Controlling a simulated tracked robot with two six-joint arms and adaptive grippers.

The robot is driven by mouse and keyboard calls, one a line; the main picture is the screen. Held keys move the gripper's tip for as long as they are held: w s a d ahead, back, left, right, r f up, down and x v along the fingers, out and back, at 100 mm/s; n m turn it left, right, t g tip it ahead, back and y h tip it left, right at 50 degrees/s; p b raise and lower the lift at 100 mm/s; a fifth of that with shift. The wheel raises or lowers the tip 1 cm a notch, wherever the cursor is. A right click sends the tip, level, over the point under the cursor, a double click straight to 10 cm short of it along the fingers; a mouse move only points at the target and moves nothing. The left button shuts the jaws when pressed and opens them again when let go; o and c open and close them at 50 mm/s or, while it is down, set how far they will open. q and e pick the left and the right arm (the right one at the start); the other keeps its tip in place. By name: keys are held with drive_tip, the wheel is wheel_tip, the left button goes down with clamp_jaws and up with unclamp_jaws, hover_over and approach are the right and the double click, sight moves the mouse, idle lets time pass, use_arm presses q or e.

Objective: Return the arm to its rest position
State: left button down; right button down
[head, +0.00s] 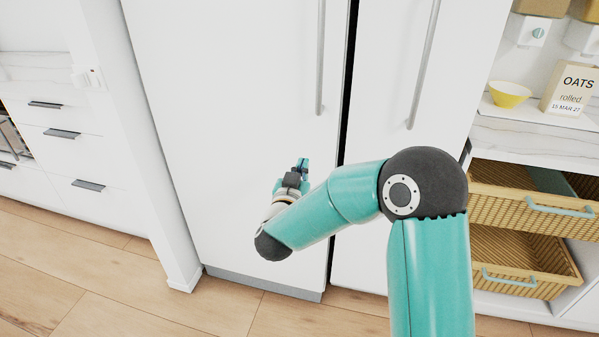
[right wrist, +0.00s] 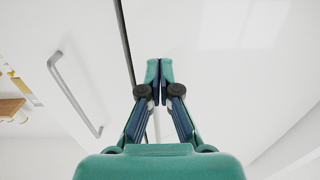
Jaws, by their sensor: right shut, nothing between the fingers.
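My right arm, teal with dark grey joints, reaches up and to the left across the head view in front of a white double-door cabinet (head: 230,90). My right gripper (head: 303,164) is in front of the left door, below the lower end of its long handle (head: 320,60) and apart from it. In the right wrist view the gripper (right wrist: 159,64) has its fingertips together with nothing between them. The white doors (right wrist: 220,60) and the dark gap between them show beyond the fingers. My left gripper is in neither view.
On the right, a shelf holds a yellow bowl (head: 509,94) and an oats box (head: 571,90). Below are two wicker baskets (head: 520,212) with teal handles. White drawers (head: 75,160) with dark handles stand at the left. The wooden floor (head: 110,285) in front is clear.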

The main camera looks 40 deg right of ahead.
drive_tip(key=s+a+f+n+g+y, duration=0.15)
drive_tip(key=a+f+y, duration=0.3)
drive_tip(key=f, duration=0.65)
drive_tip(key=s+a+f+n+y, duration=0.25)
drive_tip(key=a+f, duration=0.25)
drive_tip(key=f, duration=0.5)
drive_tip(key=s+a+f+n+g+y, duration=0.1)
drive_tip(key=s+a+f+n+y, duration=0.25)
drive_tip(key=f, duration=0.75)
drive_tip(key=s+a+f+g+y, duration=0.4)
drive_tip(key=s+a, duration=0.4)
drive_tip(key=s, duration=0.1)
drive_tip(key=s+a+f+g+y, duration=0.4)
drive_tip(key=s+a, duration=0.4)
wheel_tip(320, 180, up, 15)
drive_tip(key=p, duration=1.4)
drive_tip(key=shift+d+p, duration=0.3)
drive_tip(key=shift+p, duration=0.1)
